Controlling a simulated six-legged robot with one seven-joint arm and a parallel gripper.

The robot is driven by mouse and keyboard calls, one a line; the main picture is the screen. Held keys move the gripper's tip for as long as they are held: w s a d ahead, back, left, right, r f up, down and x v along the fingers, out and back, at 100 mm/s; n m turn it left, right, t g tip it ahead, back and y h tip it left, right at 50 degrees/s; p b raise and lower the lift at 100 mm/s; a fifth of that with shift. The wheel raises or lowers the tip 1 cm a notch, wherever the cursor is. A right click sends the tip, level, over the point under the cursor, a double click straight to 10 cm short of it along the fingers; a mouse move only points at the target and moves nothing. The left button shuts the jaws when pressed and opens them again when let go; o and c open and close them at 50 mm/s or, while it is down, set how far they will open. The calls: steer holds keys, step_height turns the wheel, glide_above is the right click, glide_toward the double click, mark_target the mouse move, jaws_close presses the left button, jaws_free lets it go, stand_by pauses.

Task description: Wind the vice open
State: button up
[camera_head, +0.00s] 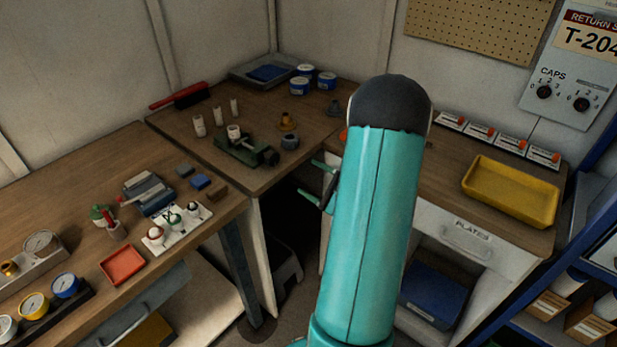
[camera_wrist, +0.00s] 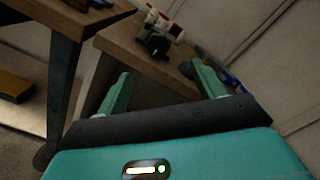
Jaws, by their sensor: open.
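A dark green vice (camera_head: 238,151) sits on the corner bench in the head view, near the bench's front edge. Its dark rounded end (camera_head: 268,157) faces right, and a pale cylinder (camera_head: 233,131) shows at its top. In the wrist view a dark round part (camera_wrist: 155,43), which looks like the vice's end, shows beyond the fingers. My gripper (camera_head: 312,180) is open and empty, right of the vice and apart from it. Both teal fingers show in the wrist view (camera_wrist: 158,75). How far the vice's jaws are apart is too small to tell.
Pale cylinders (camera_head: 216,115) stand behind the vice, and a grey round part (camera_head: 290,141) stands right of it. Blue-labelled tins (camera_head: 299,85) are at the back. The left bench holds a white tray (camera_head: 184,230) and a red tray (camera_head: 122,265). A yellow tray (camera_head: 510,192) is at right.

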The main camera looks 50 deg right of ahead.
steer(key=shift+s, duration=0.45)
steer(key=s, duration=1.3)
steer(key=shift+s+d, duration=0.2)
steer(key=shift+s, duration=0.2)
steer(key=shift+f, duration=0.1)
steer(key=shift+c, duration=0.4)
